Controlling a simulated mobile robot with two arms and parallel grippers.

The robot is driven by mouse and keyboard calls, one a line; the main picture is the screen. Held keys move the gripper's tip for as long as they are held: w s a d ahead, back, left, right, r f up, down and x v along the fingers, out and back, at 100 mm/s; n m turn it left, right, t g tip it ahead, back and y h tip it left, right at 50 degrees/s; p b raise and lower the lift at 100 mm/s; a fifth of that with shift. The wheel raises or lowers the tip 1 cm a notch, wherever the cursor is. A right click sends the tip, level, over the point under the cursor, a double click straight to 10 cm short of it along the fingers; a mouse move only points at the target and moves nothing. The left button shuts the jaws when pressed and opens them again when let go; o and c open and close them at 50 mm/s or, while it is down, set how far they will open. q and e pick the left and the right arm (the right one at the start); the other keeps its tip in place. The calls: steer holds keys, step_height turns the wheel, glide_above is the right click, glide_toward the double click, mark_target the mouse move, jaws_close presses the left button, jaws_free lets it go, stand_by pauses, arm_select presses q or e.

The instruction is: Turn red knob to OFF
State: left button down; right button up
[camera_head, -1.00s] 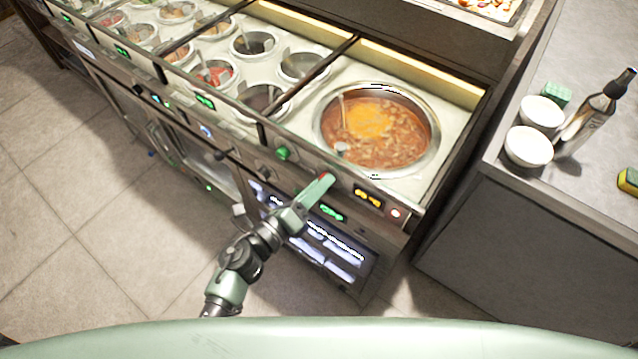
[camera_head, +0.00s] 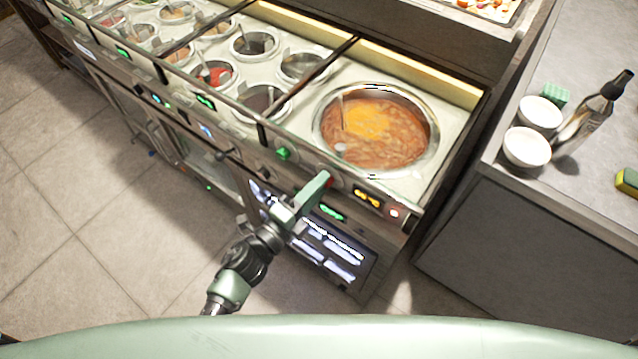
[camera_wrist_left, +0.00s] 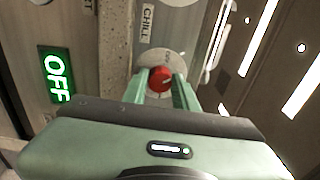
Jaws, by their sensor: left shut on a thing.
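The red knob (camera_wrist_left: 160,79) sits on a round pale dial on the front panel, seen in the left wrist view between the two green fingers of my left gripper (camera_wrist_left: 160,90). The fingers are closed on its sides. In the head view my left gripper (camera_head: 326,180) reaches the panel below the soup well, and only a bit of red shows at its tips. A green lit display reading OFF (camera_wrist_left: 56,76) is left of the knob in the wrist view. A label reading CHILL (camera_wrist_left: 147,24) is above the dial. My right gripper is not in view.
The soup well (camera_head: 375,130) is above. A grey counter (camera_head: 540,185) holds white bowls and a bottle.

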arm_select(q)
steer(key=shift+f+n+t+y+p, duration=0.15)
steer(key=shift+n+p, duration=0.25)
steer(key=shift+n, duration=2.05)
steer(key=shift+f+n+t+y+p, duration=0.15)
steer(key=shift+n+t+p, duration=0.2)
steer(key=shift+n, duration=2.1)
steer(key=shift+r, duration=0.1)
steer(key=c, duration=1.1)
jaws_free()
steer(key=b+v, duration=0.1)
steer(key=v, duration=0.7)
steer(key=shift+d, duration=0.1)
